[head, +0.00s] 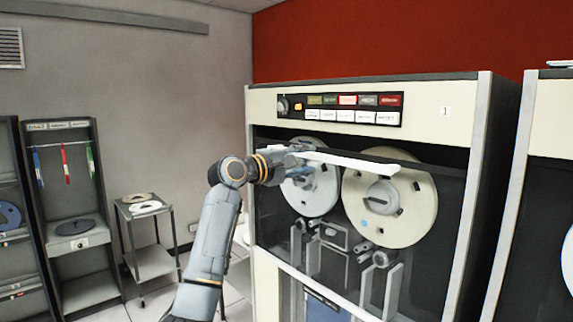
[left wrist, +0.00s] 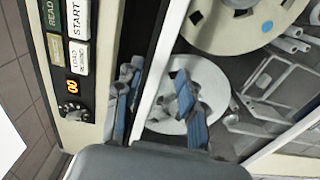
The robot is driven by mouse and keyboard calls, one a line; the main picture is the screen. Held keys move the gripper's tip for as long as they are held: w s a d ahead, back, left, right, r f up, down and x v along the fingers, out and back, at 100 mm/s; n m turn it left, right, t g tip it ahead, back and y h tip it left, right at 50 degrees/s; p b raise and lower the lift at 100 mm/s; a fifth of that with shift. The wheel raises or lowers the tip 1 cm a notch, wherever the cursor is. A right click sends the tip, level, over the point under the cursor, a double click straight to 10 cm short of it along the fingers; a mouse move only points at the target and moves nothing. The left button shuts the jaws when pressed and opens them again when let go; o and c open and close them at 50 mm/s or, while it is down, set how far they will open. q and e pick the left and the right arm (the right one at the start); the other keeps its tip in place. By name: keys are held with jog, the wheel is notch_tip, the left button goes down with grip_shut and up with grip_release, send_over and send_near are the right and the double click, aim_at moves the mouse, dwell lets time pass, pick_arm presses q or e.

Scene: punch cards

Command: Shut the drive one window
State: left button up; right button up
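Drive one (head: 458,103), the cream and black tape cabinet marked "1", stands in front of me. Its clear window has a white top rail (head: 350,160), which runs across the upper part of the reels. A dark gap lies between the rail and the control panel above. My left gripper (head: 297,155) is at the rail's left part. In the left wrist view my left gripper (left wrist: 156,88) is open, with one blue-padded finger on each side of the white rail (left wrist: 160,62). Space shows between fingers and rail; contact is unclear. My right gripper is not in view.
Two tape reels (head: 418,222) sit behind the window. The control panel (head: 340,108) with coloured buttons is just above the gap. Another drive (head: 545,150) stands close on the right. A small cart (head: 152,262) and a rack (head: 88,287) stand at the left.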

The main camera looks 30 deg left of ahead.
pick_arm(q)
jog(key=v, duration=0.8)
jog(key=shift+r, duration=0.1)
